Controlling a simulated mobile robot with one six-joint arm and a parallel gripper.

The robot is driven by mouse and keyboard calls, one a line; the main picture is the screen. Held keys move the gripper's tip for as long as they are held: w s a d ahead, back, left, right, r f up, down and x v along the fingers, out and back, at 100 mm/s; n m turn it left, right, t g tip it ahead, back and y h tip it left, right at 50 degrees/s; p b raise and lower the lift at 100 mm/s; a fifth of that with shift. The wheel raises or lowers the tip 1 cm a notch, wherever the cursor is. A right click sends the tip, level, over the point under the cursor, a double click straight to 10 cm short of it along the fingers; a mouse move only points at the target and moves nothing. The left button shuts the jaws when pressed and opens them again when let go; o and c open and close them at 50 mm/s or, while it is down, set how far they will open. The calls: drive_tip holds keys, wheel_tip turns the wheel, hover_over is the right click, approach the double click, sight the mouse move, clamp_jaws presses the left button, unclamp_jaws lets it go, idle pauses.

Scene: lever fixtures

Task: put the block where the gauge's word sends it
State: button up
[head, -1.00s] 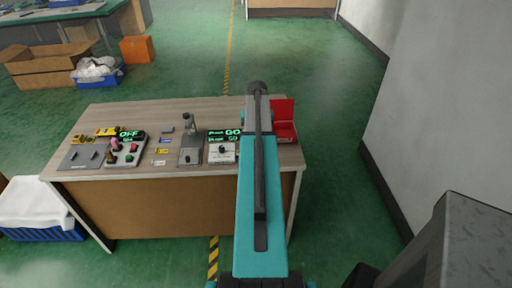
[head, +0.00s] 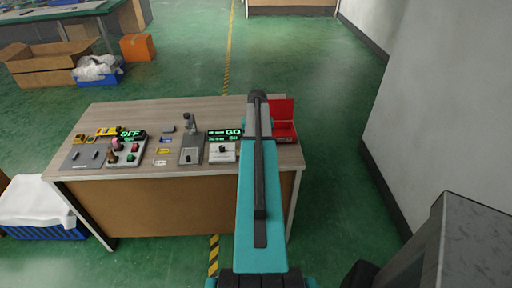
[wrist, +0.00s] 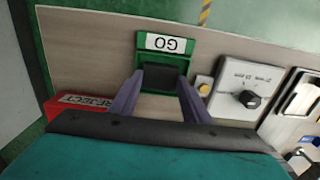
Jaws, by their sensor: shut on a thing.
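My gripper (wrist: 160,84) points down, its two fingers shut on a dark block (wrist: 160,78). The block is at the green tray labelled GO (wrist: 165,42), between the fingers; I cannot tell whether it touches the tray floor. In the head view, my arm hides the gripper, the block and the green tray. The gauge (head: 223,152) is a pale box with a black knob, and its display (head: 225,134) reads GO in green. The gauge also shows in the wrist view (wrist: 232,103), right of the tray. A red bin labelled REJECT (wrist: 72,104) is at the left.
The open red bin (head: 284,131) stands at the table's right end.

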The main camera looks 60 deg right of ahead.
drive_tip(key=shift+f, duration=0.15)
drive_tip(key=o, duration=0.8)
drive_tip(key=shift+s+d, duration=0.1)
drive_tip(key=shift+d+r, duration=0.1)
drive_tip(key=shift+r, duration=0.1)
drive_tip(key=shift+a+r+b, duration=0.2)
drive_tip(key=shift+r+b, duration=1.5)
drive_tip(key=shift+r, duration=4.25)
